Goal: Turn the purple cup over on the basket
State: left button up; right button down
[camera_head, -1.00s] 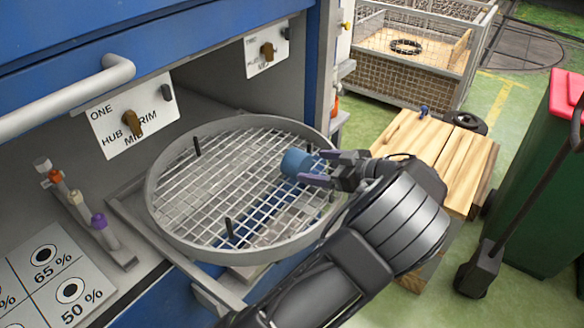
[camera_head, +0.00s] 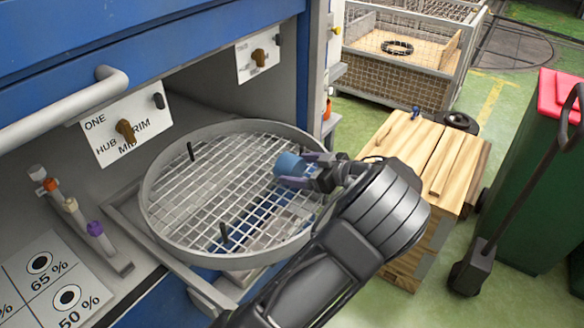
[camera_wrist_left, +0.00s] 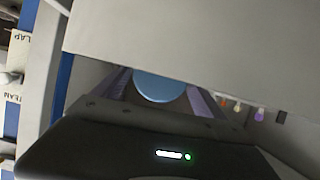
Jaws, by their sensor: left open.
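A small blue cup (camera_head: 287,164) is at the right part of the round wire basket (camera_head: 150,215); I see no purple cup there. Whether the cup stands or lies on its side is hard to tell. My left gripper (camera_head: 296,169) is open, reaching in from the right, with its fingers at the cup's sides. In the left wrist view the cup's rounded blue face (camera_wrist_left: 158,88) shows between the two fingers, with a gap on each side. A pale grey surface hides part of that view. My right gripper is not in view.
Short dark pegs (camera_head: 225,233) stand up in the basket. A rack at the left holds several capped vials, one purple (camera_head: 95,228). The blue machine front with a grey handle (camera_head: 65,105) overhangs the basket's back. A wooden crate (camera_head: 405,150) stands to the right.

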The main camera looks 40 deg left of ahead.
aim_at(298, 169)
pick_arm(q)
jog(key=x, duration=0.3)
jog(key=shift+a+f+p, duration=0.1)
jog(key=shift+a+p, duration=0.1)
jog(key=shift+p, duration=0.15)
jog(key=shift+c, duration=0.5)
jog(key=c, duration=1.3)
notch_tip(298, 169, up, 10)
jog(key=shift+f+b, duration=0.15)
jog(key=shift+b, duration=0.75)
jog(key=shift+r, duration=0.2)
